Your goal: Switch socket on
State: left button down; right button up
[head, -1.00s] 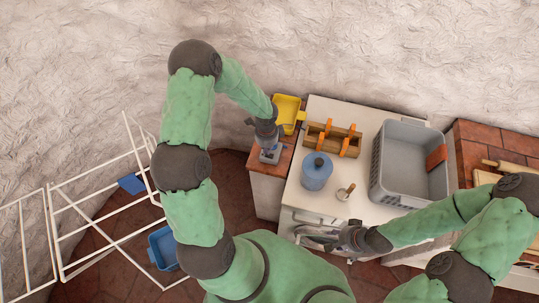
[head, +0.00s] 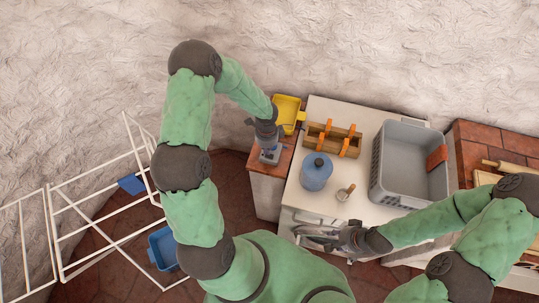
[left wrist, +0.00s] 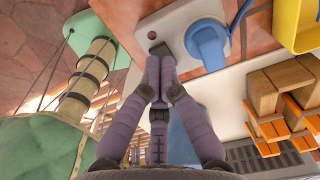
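The socket is a pale grey block (left wrist: 158,22) with a dark rocker switch (left wrist: 160,49) at its near end, in the left wrist view. A blue plug (left wrist: 206,44) with a blue cord sits in it. In the head view the socket (head: 270,156) shows partly, on the small tiled counter. My left gripper (left wrist: 160,62) is shut and empty; its fingertips are right at the switch and cover part of it. I cannot tell whether they touch or press it, nor its on/off position. My right gripper (head: 353,252) is in front of the white counter; its fingers are too small to read.
A yellow tray (head: 287,108) lies behind the left gripper. The white counter (head: 310,205) holds a blue canister (head: 316,172), a wooden caddy with orange parts (head: 333,137), a small cup (head: 344,192) and a grey basket (head: 410,165). A white rack (head: 100,180) stands left.

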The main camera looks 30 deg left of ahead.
pick_arm(q)
jog(key=shift+f+b, duration=0.95)
jog(key=shift+f, duration=0.15)
dwell(0.7)
jog(key=shift+r, duration=0.1)
jog(key=shift+r+p, duration=2.8)
jog(key=shift+r, duration=0.7)
jog(key=shift+f, duration=0.1)
